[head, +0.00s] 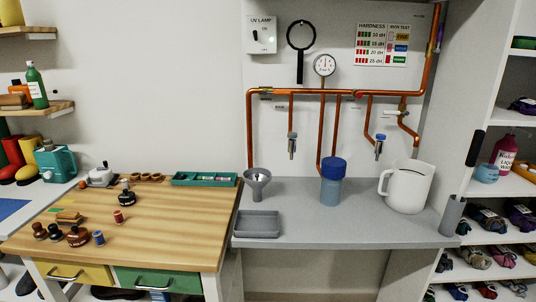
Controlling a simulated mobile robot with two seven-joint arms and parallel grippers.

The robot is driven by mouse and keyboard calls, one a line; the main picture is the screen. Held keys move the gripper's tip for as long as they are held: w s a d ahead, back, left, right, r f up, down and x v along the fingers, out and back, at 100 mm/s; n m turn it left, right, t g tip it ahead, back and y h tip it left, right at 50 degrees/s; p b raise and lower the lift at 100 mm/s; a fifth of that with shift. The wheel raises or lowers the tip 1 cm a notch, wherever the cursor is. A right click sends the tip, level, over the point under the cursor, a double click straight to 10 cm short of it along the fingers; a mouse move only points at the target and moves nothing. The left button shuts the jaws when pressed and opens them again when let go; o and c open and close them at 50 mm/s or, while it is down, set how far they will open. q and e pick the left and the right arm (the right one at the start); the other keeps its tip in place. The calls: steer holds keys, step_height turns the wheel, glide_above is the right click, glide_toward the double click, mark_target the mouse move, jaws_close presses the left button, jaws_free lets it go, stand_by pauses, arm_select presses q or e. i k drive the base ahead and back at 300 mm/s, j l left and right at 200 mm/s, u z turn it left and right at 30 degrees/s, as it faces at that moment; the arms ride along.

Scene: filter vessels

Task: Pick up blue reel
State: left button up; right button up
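A small blue reel (98,237) stands on the wooden worktop (165,235), near its front left part. A red reel (118,216) stands a little behind it and to the right. A dark brown bottle (78,237) is close to the left of the blue reel. Neither of my grippers is in the head view.
Small dark bottles (40,231), a brown block (69,217) and another bottle (126,196) share the worktop. A green tray (204,179) lies at the back. The worktop's right front is clear. A grey counter with a funnel (258,181) and white jug (407,187) adjoins it.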

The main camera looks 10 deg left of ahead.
mark_target(98, 236)
steer(key=u, duration=1.55)
